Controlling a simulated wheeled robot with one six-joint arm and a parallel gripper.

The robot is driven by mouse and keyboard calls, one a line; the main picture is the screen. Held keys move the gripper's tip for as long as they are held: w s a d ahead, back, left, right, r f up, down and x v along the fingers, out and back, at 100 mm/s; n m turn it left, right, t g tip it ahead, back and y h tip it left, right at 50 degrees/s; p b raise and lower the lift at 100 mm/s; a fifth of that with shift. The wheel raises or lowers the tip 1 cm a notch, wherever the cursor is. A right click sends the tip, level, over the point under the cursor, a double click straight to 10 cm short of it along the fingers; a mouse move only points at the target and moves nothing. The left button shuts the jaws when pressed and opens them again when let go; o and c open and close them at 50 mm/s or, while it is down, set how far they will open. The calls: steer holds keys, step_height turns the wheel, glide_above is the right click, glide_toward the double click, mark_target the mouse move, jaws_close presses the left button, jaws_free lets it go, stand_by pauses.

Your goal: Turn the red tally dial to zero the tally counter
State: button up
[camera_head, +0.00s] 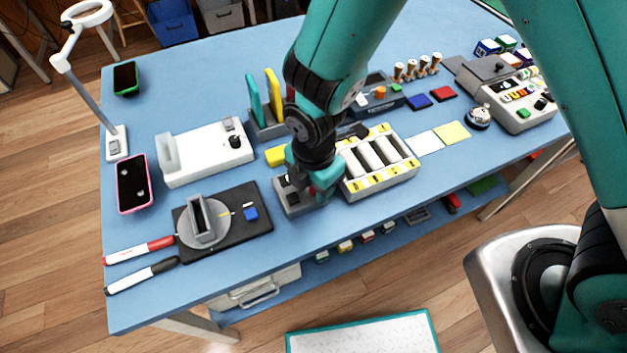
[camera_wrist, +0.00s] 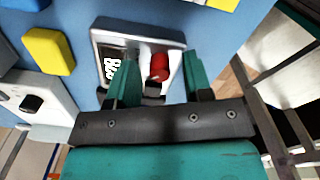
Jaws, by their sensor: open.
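The tally counter (camera_head: 291,196) is a small grey box near the front edge of the blue table. In the wrist view the tally counter (camera_wrist: 138,40) shows a black display with white digits that I cannot read surely. The red tally dial (camera_wrist: 159,67) sits beside the display. My gripper (camera_wrist: 157,80) is open, with one teal finger on each side of the dial. I cannot tell whether either finger touches it. In the head view my gripper (camera_head: 320,190) hangs over the counter's right part and hides the dial.
A white tray with grey slots and yellow labels (camera_head: 378,187) stands close to the right of my gripper. A black base with a grey round stand (camera_head: 253,224) lies to the left. A yellow block (camera_head: 276,156) is just behind the counter.

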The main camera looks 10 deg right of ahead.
steer(key=shift+c, duration=0.4)
jaws_close()
steer(key=shift+m, duration=0.4)
steer(key=m, duration=0.6)
steer(key=shift+p, duration=0.3)
steer(key=m, duration=0.7)
